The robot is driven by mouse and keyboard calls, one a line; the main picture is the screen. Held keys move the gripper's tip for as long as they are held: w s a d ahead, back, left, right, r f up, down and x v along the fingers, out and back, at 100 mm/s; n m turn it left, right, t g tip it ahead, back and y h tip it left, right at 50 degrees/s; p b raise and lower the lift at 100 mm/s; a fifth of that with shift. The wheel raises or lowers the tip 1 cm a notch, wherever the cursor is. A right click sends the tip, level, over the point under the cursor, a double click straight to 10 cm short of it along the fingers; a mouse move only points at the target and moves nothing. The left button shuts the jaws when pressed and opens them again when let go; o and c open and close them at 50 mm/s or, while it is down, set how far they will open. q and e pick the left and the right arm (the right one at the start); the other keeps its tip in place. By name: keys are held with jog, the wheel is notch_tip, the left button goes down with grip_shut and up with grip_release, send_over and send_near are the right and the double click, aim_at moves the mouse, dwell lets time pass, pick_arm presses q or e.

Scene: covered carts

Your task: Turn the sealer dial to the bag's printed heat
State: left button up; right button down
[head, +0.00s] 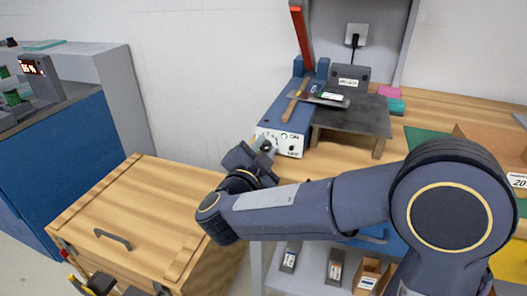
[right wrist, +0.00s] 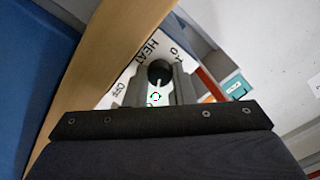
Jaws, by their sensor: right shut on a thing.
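The blue sealer (head: 288,105) stands on the wooden bench, its white front panel (head: 291,143) facing me. My right gripper (head: 265,147) is at the panel's left part, shut on the black round dial (right wrist: 159,70). In the right wrist view its two fingers stand on either side of the dial. A pale mark shows on the dial's lower side. "HEAT" and "OFF" are printed on the panel, and a green-ringed lamp (right wrist: 156,97) shows below the dial. My left gripper is not seen.
A wooden-topped cart (head: 130,215) with a handle stands at the left.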

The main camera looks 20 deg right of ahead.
jog(key=c, duration=1.2)
grip_release()
jog(key=v, duration=0.8)
jog(key=shift+p, duration=0.35)
jog(key=shift+w, duration=0.1)
